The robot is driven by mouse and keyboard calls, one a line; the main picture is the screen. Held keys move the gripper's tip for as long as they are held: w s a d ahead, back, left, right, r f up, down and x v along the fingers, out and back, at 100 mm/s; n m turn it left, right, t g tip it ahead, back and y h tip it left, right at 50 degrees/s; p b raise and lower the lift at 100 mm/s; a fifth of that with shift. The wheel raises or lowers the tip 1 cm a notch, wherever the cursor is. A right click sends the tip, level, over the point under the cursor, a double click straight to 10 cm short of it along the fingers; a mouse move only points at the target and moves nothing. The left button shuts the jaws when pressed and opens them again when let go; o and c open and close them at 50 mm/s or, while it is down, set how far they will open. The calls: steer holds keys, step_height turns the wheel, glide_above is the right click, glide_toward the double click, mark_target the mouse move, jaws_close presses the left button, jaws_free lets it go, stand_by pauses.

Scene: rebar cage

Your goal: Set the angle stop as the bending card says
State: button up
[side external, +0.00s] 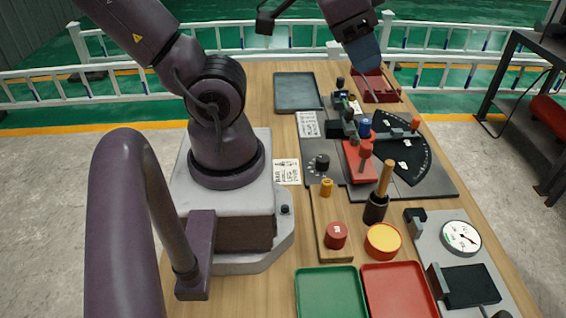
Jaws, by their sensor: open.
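The bender stands on a dark plate (322,170) on the wooden table. A black fan-shaped angle plate (405,153) with small white labels lies on its right part. An orange-red knob (415,123) sits near the fan's upper right edge; it may be the angle stop. A red block (358,164) with a red knob (365,149) is at the fan's left. White printed cards lie at the plate's left edge (308,124) and near my base (287,171); their writing is too small to read.
A wooden handle (384,178) stands in a black holder.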

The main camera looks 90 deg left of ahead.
steer(key=shift+o, duration=0.7)
steer(key=n+g+y, duration=0.3)
steer(key=n, duration=0.7)
glide_toward(417, 119)
steer(key=x, duration=1)
steer(key=shift+w+a+f, duration=0.1)
steer(key=shift+a, duration=0.1)
jaws_close()
